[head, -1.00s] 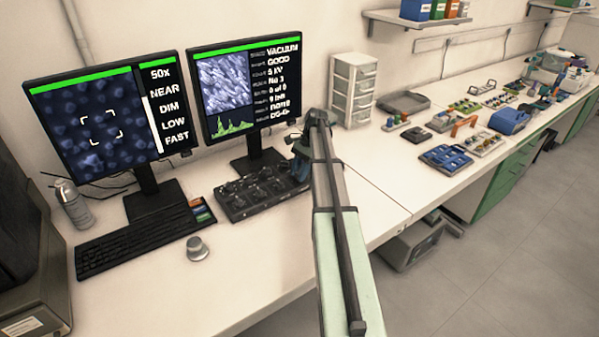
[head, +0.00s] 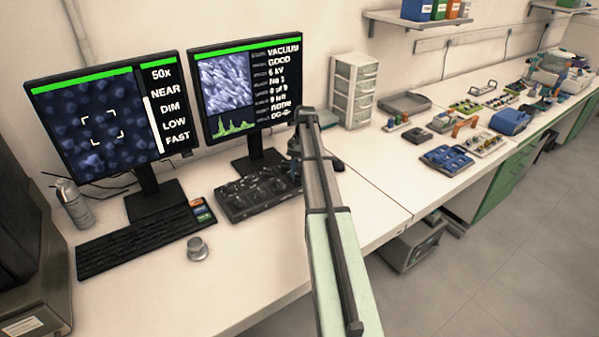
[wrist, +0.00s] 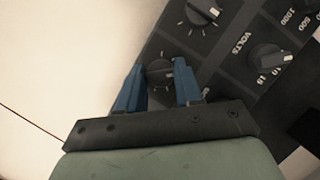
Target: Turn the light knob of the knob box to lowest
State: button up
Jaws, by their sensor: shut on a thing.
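The black knob box (head: 235,212) lies on the bench below the right monitor, with several knobs on it. In the wrist view its dark panel (wrist: 215,65) fills the upper right. My gripper (wrist: 160,80) has its two blue fingers on either side of a round black knob (wrist: 158,72) with a pale pointer mark, near the box's edge. The fingers are shut on this knob; its label is not readable. In the head view my gripper (head: 295,165) is at the right end of the box, its fingertips mostly hidden.
Other knobs sit close by: one above (wrist: 203,12) and the VOLTS knob (wrist: 268,57) to the right. The left monitor (head: 105,118) reads 50x, NEAR, DIM, LOW, FAST. A keyboard (head: 137,240) and a grey dial (head: 197,249) lie left of the box.

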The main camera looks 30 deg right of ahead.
dwell(0.4)
jog(key=o, duration=1)
jog(key=shift+o, duration=0.2)
jog(key=v, duration=0.5)
jog(key=shift+w+d+r, duration=0.1)
jog(key=shift+w+d, duration=0.15)
jog(key=shift+d, duration=0.05)
jog(key=w+d, duration=0.3)
jog(key=d, duration=0.1)
jog(key=w+d, duration=0.4)
jog(key=shift+w+d, duration=0.25)
